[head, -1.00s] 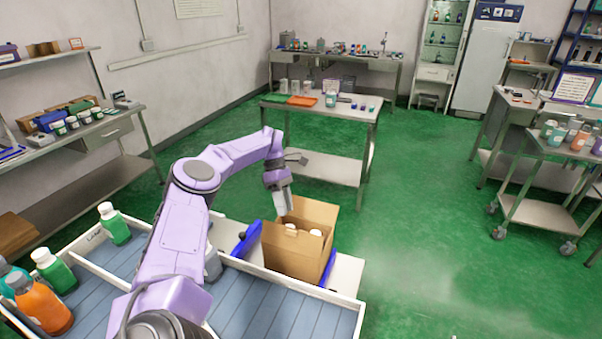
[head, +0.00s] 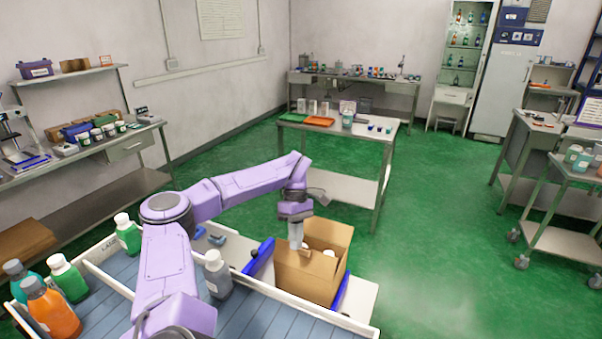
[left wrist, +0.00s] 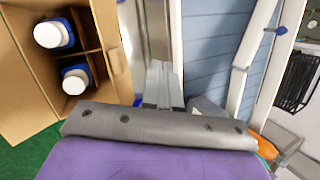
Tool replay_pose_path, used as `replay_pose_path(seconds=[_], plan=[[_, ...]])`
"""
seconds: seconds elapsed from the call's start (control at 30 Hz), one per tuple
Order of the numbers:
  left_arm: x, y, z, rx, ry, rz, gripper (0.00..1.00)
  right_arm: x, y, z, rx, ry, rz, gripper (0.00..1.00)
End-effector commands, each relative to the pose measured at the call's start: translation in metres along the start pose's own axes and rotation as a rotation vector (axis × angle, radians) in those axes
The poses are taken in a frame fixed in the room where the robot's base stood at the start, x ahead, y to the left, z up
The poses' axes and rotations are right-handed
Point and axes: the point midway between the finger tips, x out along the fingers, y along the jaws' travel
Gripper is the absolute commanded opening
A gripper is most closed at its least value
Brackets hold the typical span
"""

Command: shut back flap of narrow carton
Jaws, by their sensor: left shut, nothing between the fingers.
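The narrow carton (head: 308,278) is brown cardboard and stands at the right end of the bench. Its top is open, and a panel (head: 330,236) stands up at its far side. In the left wrist view the carton (left wrist: 112,50) shows dividers and two white-capped bottles (left wrist: 50,34) inside. My left gripper (head: 297,243) points down at the left part of the carton's top; its fingers are shut and empty. In the left wrist view the fingertips (left wrist: 160,72) lie just right of the carton wall. Whether they touch it I cannot tell. My right gripper is not in view.
Blue guides (head: 260,257) flank the carton. A grey bottle (head: 217,274) stands left of it in a white-rimmed tray (head: 330,317). Green and orange bottles (head: 52,310) stand at the far left. A steel table (head: 340,128) stands behind, with open floor to the right.

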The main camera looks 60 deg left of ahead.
Motion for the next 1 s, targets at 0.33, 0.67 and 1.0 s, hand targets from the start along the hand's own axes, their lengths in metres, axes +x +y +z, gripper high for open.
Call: replay_pose_path(seconds=[0.33, 0.67, 1.0], plan=[[-0.008, -0.06, 0.064, -0.023, 0.588, 0.502, 0.0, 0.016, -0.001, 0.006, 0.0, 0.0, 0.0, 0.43], [-0.009, -0.061, 0.065, -0.2, 0.653, 0.703, 0.0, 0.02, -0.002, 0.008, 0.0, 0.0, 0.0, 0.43], [0.033, -0.023, 0.02, -0.197, 0.653, 0.697, 0.0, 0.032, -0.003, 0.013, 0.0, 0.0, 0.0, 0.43]])
